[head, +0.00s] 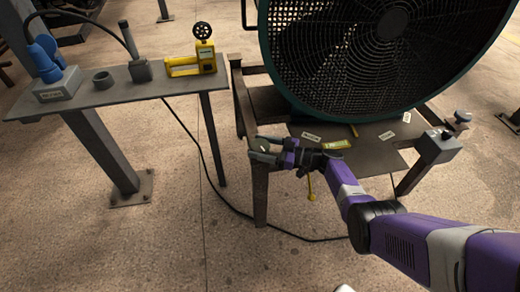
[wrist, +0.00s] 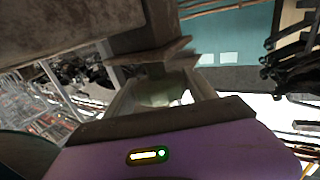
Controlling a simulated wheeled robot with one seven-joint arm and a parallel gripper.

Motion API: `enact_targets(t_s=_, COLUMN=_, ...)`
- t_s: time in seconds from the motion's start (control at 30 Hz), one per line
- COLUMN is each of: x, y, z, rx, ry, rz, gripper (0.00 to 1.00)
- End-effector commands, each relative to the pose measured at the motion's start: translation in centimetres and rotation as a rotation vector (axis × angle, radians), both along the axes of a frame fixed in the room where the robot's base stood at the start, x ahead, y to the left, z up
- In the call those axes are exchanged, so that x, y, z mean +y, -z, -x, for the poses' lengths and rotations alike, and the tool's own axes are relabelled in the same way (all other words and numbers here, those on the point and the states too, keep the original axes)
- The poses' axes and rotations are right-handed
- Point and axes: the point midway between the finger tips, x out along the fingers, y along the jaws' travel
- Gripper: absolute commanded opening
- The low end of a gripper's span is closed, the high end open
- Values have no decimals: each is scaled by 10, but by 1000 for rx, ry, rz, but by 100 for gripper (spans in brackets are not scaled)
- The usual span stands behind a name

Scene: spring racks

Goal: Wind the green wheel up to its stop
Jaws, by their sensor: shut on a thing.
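My gripper (head: 259,148) is at the front left corner of the fan's stand, its fingers pointing left. In the wrist view its two fingers (wrist: 160,88) are on either side of a dull green rounded thing, which I take to be the green wheel (wrist: 157,94). My gripper is shut on it. In the head view the wheel is mostly hidden by the fingers, and any mark on it or its stop is too small to tell.
A large dark fan (head: 385,50) stands on a low metal stand (head: 375,158) with small labels. A grey box (head: 432,150) is at its right corner. A side table (head: 125,92) at left holds a yellow device (head: 206,58) and a blue tool (head: 45,58). A black cable (head: 215,172) hangs to the floor.

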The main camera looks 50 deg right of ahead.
Motion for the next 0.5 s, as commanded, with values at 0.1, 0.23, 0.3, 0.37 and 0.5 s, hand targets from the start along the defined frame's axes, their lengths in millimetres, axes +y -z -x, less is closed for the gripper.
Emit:
enact_targets(t_s=0.1, x=0, y=1, z=0, rx=1, ry=-12, rz=0, gripper=24)
enact_targets(t_s=0.23, x=1, y=0, z=0, rx=1, ry=-14, rz=0, gripper=24)
enact_targets(t_s=0.3, x=1, y=0, z=0, rx=1, ry=-14, rz=0, gripper=24)
enact_targets(t_s=0.37, x=1, y=0, z=0, rx=1, ry=-14, rz=0, gripper=24)
enact_targets(t_s=0.5, x=1, y=0, z=0, rx=0, ry=-14, rz=1, gripper=70)
